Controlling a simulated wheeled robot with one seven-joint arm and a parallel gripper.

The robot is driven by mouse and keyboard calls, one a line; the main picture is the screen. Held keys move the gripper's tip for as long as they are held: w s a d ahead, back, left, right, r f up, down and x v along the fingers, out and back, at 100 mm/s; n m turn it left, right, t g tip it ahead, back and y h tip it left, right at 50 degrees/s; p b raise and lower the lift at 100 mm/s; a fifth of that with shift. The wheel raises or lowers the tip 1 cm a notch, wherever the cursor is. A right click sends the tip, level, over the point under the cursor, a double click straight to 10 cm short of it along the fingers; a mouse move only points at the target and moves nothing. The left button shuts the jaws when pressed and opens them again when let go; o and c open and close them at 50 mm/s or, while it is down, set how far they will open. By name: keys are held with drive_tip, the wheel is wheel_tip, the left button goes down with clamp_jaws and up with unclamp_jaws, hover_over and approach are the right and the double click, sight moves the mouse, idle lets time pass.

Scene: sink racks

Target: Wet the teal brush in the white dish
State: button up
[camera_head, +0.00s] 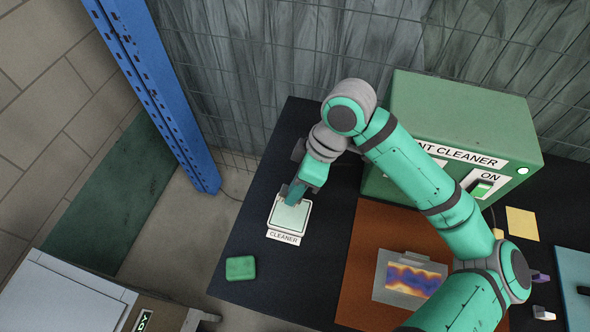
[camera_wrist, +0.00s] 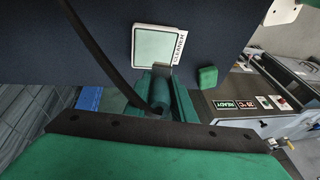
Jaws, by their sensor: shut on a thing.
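The white dish (camera_head: 272,222) sits on the dark bench top, filled with pale green, with a label reading CLEANER at its front edge. It also shows in the wrist view (camera_wrist: 136,58), at upper middle. My gripper (camera_head: 297,190) is over the back edge of the dish, pointing down. It is shut on the teal brush (camera_wrist: 163,84), which shows only as a short teal piece between the fingers in the wrist view. The brush tip is hidden, and I cannot tell whether it touches the liquid.
A small green block (camera_head: 241,268) lies front left of the dish. A green cleaner machine (camera_head: 455,110) stands behind right. A brown mat (camera_head: 358,290) with a grey plate (camera_head: 383,283) lies to the right. A blue post (camera_head: 165,100) stands left of the bench.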

drive_tip(key=shift+w+f, duration=0.15)
drive_tip(key=shift+f, duration=2.8)
drive_tip(key=shift+f, duration=0.7)
drive_tip(key=shift+r, duration=0.1)
drive_tip(key=shift+r, duration=3.5)
